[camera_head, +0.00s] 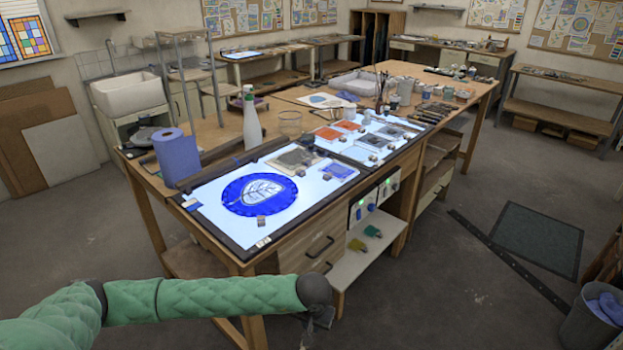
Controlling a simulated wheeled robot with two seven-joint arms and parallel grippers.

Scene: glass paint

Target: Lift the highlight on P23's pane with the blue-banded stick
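A round blue pane (274,204) with a pale leaf shape lies on the lit light table (206,207) at the near end of the workbench. I cannot read a P23 label; a small tag (261,221) lies at the pane's lower edge. I cannot make out a blue-banded stick; thin tools (428,113) lie too small to tell apart on the bench's right side. My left arm, in a green sleeve, crosses the lower left. My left gripper (318,328) hangs at its end, below and in front of the bench, partly cut off. My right gripper is out of view.
A second lit panel (347,154) holds orange and grey panes. A shelf (352,264) juts below the bench.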

